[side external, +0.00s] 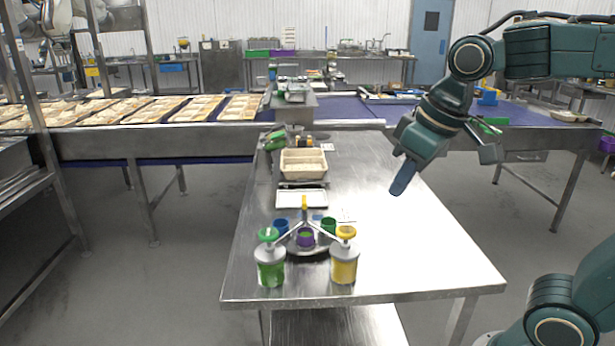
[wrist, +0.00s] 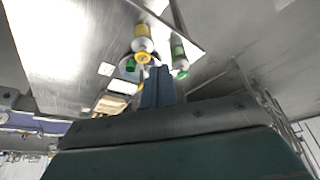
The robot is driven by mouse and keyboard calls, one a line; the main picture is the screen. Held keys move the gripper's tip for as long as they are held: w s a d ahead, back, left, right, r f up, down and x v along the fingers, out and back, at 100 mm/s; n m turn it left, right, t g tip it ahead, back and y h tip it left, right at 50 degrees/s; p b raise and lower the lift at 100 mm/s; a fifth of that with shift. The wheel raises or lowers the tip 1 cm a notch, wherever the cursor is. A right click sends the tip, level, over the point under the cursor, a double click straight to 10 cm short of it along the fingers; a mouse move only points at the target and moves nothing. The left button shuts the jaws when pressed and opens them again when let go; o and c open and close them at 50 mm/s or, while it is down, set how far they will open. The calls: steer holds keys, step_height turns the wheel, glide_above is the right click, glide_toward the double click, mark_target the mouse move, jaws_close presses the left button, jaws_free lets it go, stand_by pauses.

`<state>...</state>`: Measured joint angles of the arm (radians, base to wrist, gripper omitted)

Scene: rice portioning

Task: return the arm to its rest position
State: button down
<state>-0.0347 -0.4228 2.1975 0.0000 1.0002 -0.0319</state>
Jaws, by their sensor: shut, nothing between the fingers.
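My gripper (side external: 402,180) hangs in the air above the right side of the steel table (side external: 410,255) in the side external view. It points down and slightly left. Its blue fingers (wrist: 157,88) show together in the wrist view, shut with nothing between them. In the side external view my gripper is apart from everything on the table, to the right of the containers.
A tan tray (side external: 303,163) and a white flat tray (side external: 301,198) lie on the table's left half. A green-labelled bottle (side external: 270,270) and a yellow-labelled one (side external: 344,267) stand near its front edge, by small coloured cups. The table's right half is clear.

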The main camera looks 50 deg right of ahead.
steer(key=s+f+t, duration=0.1)
steer(key=s+f, duration=0.3)
steer(key=s, duration=0.4)
steer(key=shift+d+m, duration=0.4)
steer(key=shift+d, duration=0.05)
